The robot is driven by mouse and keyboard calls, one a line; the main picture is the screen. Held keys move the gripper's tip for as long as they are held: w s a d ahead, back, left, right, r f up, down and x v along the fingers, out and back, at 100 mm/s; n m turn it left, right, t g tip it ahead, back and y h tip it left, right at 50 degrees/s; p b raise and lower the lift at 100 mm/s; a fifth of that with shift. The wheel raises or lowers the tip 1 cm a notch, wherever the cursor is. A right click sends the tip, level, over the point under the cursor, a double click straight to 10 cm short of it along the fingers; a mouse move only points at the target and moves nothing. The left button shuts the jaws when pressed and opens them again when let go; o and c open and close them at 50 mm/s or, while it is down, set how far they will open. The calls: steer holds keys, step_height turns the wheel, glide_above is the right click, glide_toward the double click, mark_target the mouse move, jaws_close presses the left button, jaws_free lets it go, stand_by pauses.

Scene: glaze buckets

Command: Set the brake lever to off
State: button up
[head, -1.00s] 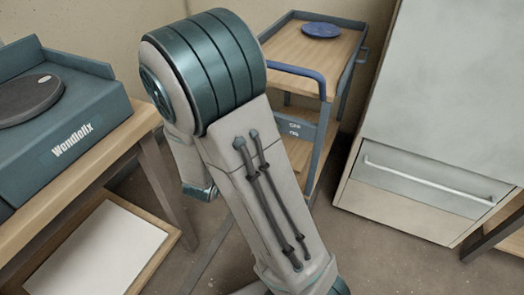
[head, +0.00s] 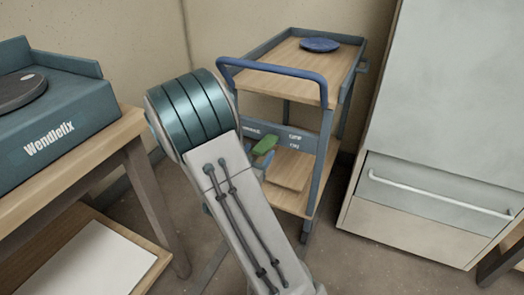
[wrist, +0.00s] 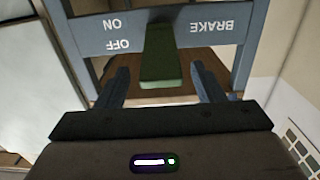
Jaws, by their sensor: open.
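The brake lever (head: 264,146) is green and sticks out from a grey-blue label plate (head: 283,133) on the trolley. In the wrist view the lever (wrist: 160,58) stands out toward me, between the words BRAKE and ON/OFF, which appear upside down. OFF is the upper word on the upright plate and ON the lower. I cannot tell surely which setting the lever has. My gripper (wrist: 158,80) is open, with one finger on each side of the lever's free end and a gap visible on both sides.
The trolley (head: 327,130) has a blue handle (head: 272,67), a blue disc (head: 320,45) on top and a wooden block (head: 288,170) below. A white cabinet (head: 440,110) stands at right. A bench with a teal Wendlefix machine (head: 70,120) is at left.

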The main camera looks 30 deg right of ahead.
mark_target(262, 146)
steer(key=shift+b+x, duration=0.3)
steer(key=shift+x, duration=1.7)
steer(key=shift+a, duration=0.15)
jaws_close()
steer(key=shift+r+p, duration=0.15)
steer(key=shift+p, duration=0.15)
